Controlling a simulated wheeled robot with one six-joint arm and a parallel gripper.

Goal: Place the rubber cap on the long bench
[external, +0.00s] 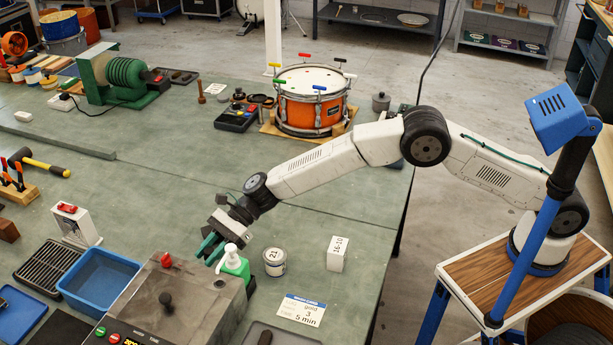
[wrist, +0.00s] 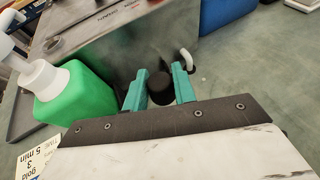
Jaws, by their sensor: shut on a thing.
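My gripper (external: 209,249) is at the near part of the long bench (external: 150,190), beside the metal box and the green bottle. In the wrist view, my gripper's teal fingers (wrist: 160,82) are shut on a small round black rubber cap (wrist: 161,90). The cap's lower side is hidden, and I cannot make it out in the external view. The grey-green bench top also shows in the wrist view (wrist: 245,75). I cannot tell whether the cap touches the bench or the box.
A metal box (external: 190,295) with a red knob, a green pump bottle (external: 236,267), a tin (external: 275,262) and a white carton (external: 337,253) crowd my gripper. A blue tub (external: 98,280) stands left. An orange drum (external: 312,105) stands farther back. The middle bench top is clear.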

